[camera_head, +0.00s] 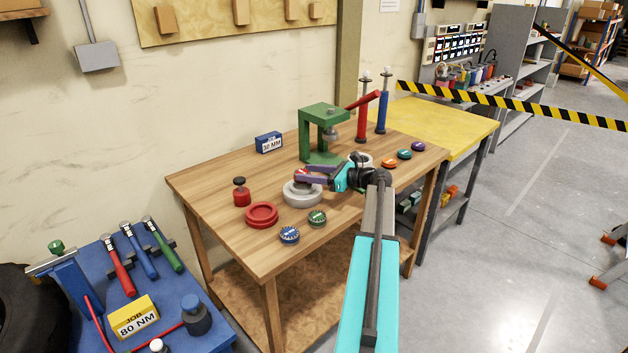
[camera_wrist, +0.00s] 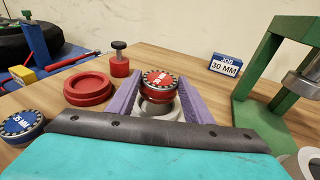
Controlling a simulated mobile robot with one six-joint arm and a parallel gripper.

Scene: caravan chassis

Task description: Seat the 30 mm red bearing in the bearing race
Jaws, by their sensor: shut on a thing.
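The red bearing (camera_wrist: 160,84) has a red label face with a dark ring around it. It sits between the two purple fingers of my gripper (camera_wrist: 159,90), which is shut on it. The grey bearing race (camera_head: 303,198) stands on the wooden table, and my gripper (camera_head: 306,177) is over it. In the wrist view part of the race (camera_wrist: 157,108) shows just below the bearing. The bearing looks roughly level above the race; I cannot tell whether they touch. The fingers hide the bearing's sides and much of the race.
A red ring dish (camera_head: 262,215) and a red pot with a black knob (camera_head: 241,193) stand left. Blue (camera_head: 289,235) and green (camera_head: 317,218) bearings lie in front. A green press (camera_head: 318,130) stands behind, near a blue 30 MM block (camera_head: 268,143). More bearings lie right.

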